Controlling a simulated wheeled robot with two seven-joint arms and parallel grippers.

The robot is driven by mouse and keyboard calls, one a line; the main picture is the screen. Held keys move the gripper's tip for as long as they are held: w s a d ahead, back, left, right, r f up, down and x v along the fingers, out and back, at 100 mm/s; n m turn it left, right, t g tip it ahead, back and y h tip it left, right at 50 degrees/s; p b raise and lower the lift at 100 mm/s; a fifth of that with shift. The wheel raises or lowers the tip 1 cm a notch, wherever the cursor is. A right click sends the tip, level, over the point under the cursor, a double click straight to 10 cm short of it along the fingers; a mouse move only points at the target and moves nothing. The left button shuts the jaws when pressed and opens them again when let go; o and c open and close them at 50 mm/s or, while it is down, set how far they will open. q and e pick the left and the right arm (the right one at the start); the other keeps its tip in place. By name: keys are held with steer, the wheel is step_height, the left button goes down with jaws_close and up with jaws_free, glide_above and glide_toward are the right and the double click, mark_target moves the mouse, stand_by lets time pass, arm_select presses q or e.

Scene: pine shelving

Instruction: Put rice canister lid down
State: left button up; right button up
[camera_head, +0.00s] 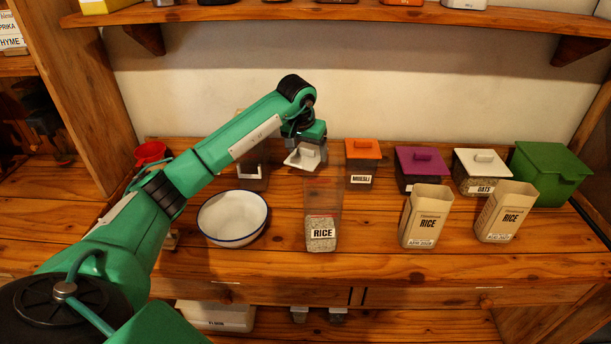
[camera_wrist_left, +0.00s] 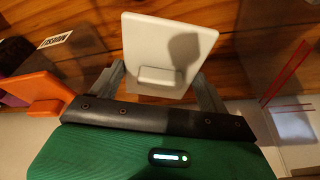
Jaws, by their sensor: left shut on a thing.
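The white rice canister lid (camera_head: 303,156) is held by its handle in my left gripper (camera_head: 308,145), above the counter. In the left wrist view the lid (camera_wrist_left: 168,42) sits with its handle between the two fingers of the gripper (camera_wrist_left: 160,78). The clear, tall rice canister (camera_head: 322,216) stands upright and open on the counter, with some rice at its bottom. The lid is behind the canister in the head view, apart from the counter as far as I can tell. My right gripper is not in view.
A white bowl (camera_head: 233,218) stands left of the canister. Two rice cartons (camera_head: 425,216) stand to the right. Behind are an orange-lidded muesli canister (camera_head: 362,150), a purple-lidded one (camera_head: 421,162), an oats canister (camera_head: 481,164) and a green box (camera_head: 546,174). Counter between canister and cartons is clear.

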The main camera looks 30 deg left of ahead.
arm_select(q)
step_height(320, 180, down, 4)
steer(key=shift+s+d+r, duration=0.1)
steer(key=shift+s+r, duration=0.05)
steer(key=shift+r, duration=0.1)
steer(key=shift+f+p, duration=0.35)
steer(key=shift+f, duration=0.25)
step_height(320, 180, down, 3)
steer(key=shift+f+p, duration=0.1)
steer(key=shift+p, duration=0.25)
steer(key=shift+f, duration=0.1)
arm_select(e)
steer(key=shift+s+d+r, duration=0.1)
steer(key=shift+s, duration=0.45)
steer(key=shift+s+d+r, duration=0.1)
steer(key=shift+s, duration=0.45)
arm_select(q)
steer(key=shift+f, duration=0.1)
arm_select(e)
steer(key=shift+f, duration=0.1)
arm_select(q)
steer(key=o, duration=1)
steer(key=shift+c, duration=0.2)
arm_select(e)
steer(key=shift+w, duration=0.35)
